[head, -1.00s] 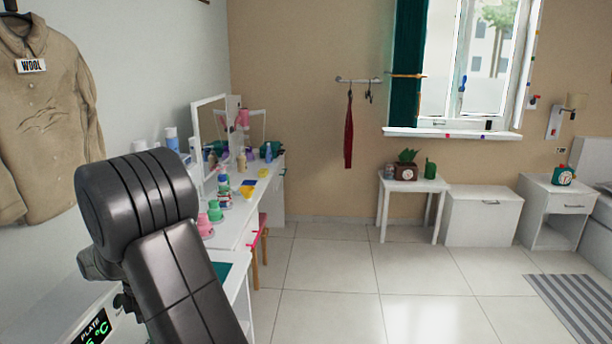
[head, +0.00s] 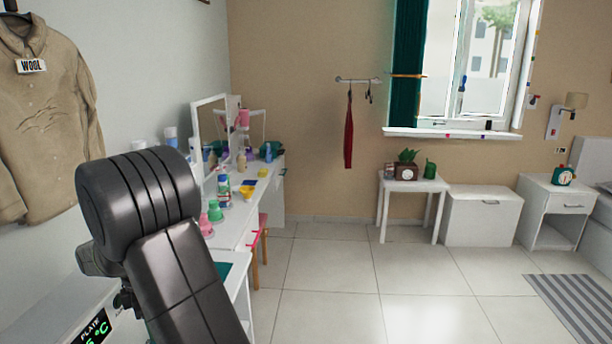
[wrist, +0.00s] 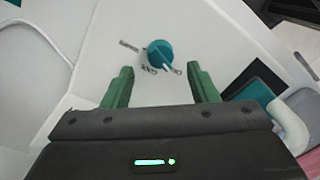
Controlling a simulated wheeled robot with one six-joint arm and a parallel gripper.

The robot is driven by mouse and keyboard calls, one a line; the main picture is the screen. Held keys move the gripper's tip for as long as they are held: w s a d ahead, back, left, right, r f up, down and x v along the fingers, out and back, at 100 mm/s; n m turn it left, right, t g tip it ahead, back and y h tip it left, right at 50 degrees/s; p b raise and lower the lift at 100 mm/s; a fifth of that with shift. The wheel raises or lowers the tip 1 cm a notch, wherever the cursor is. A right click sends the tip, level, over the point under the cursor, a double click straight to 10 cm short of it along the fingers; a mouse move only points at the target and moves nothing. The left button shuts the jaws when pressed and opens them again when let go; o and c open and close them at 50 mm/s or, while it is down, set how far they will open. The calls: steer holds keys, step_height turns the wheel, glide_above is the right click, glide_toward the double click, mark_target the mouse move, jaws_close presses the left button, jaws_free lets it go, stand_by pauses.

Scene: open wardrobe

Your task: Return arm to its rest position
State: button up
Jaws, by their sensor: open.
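My gripper (wrist: 161,85) shows in the wrist view with its two green fingers spread apart and nothing between them. Beyond the fingers is a white panel with a teal knob (wrist: 159,53) and small dark lettering around it. The gap between the fingertips and the knob cannot be told exactly. In the head view my dark arm is folded at the lower left, and the gripper itself is hidden behind it or out of that view.
A white dressing table (head: 232,222) with bottles, cups and a mirror stands beside my arm. A beige shirt labelled WOOL (head: 45,120) hangs at the left. A plate temperature display (head: 95,329) is at the lower left. The tiled floor (head: 330,270) is clear.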

step_height(320, 180, down, 4)
steer(key=shift+s+d+r, duration=0.1)
steer(key=shift+f, duration=0.35)
steer(key=m, duration=0.5)
steer(key=shift+p, duration=0.3)
steer(key=m, duration=0.5)
steer(key=shift+r+y+p, duration=0.1)
steer(key=shift+y+p, duration=0.2)
steer(key=shift+p, duration=0.05)
steer(key=m+p, duration=0.1)
steer(key=m, duration=0.4)
steer(key=shift+d+m, duration=0.1)
steer(key=shift+m, duration=0.3)
steer(key=m+p, duration=0.1)
steer(key=m, duration=0.3)
steer(key=shift+m, duration=0.3)
